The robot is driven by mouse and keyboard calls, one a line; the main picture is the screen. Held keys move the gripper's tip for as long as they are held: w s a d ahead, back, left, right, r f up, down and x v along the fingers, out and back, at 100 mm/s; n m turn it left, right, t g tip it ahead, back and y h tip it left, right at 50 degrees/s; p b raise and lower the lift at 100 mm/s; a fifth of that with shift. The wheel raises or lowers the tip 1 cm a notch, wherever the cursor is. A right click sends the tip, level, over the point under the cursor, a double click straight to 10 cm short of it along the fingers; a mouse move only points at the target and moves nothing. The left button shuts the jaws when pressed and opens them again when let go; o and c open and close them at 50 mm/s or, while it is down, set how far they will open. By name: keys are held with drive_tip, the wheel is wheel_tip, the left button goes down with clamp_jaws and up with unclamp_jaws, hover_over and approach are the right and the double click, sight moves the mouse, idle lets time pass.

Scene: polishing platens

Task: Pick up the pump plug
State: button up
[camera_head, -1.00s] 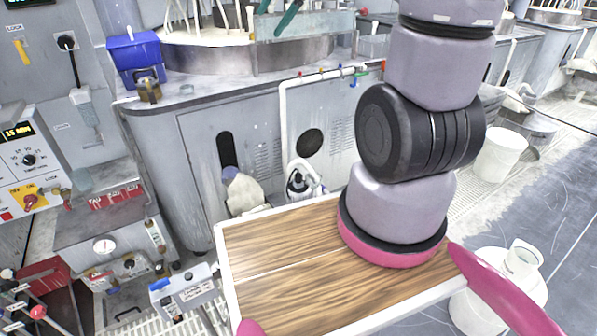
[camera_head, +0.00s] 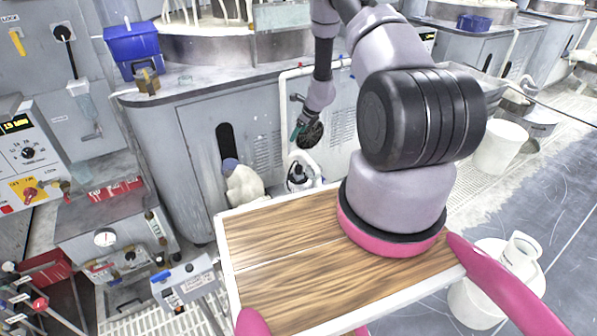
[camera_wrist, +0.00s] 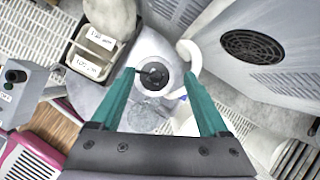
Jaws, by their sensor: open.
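My gripper (camera_head: 297,132) points down in front of the grey cabinet in the head view. In the wrist view its two teal fingers (camera_wrist: 159,74) are apart, with nothing held between them. Beyond the fingertips stands a white rounded unit with a dark round centre (camera_wrist: 157,85) and a small black piece on it. In the head view this white-and-black unit (camera_head: 298,178) is on the floor side, below the gripper. I cannot tell for certain which part is the pump plug. The gripper appears apart from the unit.
A beige bag-like lump (camera_head: 243,186) stands left of the unit. A small labelled tray (camera_wrist: 93,52) shows in the wrist view. A white pipe (camera_wrist: 193,60) bends close to the right finger. The grey cabinet (camera_head: 195,150) stands behind; a wooden top (camera_head: 270,280) lies in front.

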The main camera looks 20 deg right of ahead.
drive_tip(key=m, duration=0.2)
approach(300, 167)
drive_tip(key=shift+g+h, duration=0.3)
drive_tip(key=shift+g, duration=0.1)
drive_tip(key=shift+w+a+x, duration=0.15)
drive_tip(key=shift+w+x, duration=0.05)
drive_tip(key=shift+x, duration=2.4)
drive_tip(key=shift+w+a+x, duration=0.1)
drive_tip(key=shift+w+x, duration=0.05)
drive_tip(key=shift+x, duration=2.4)
drive_tip(key=shift+r, duration=0.2)
clamp_jaws()
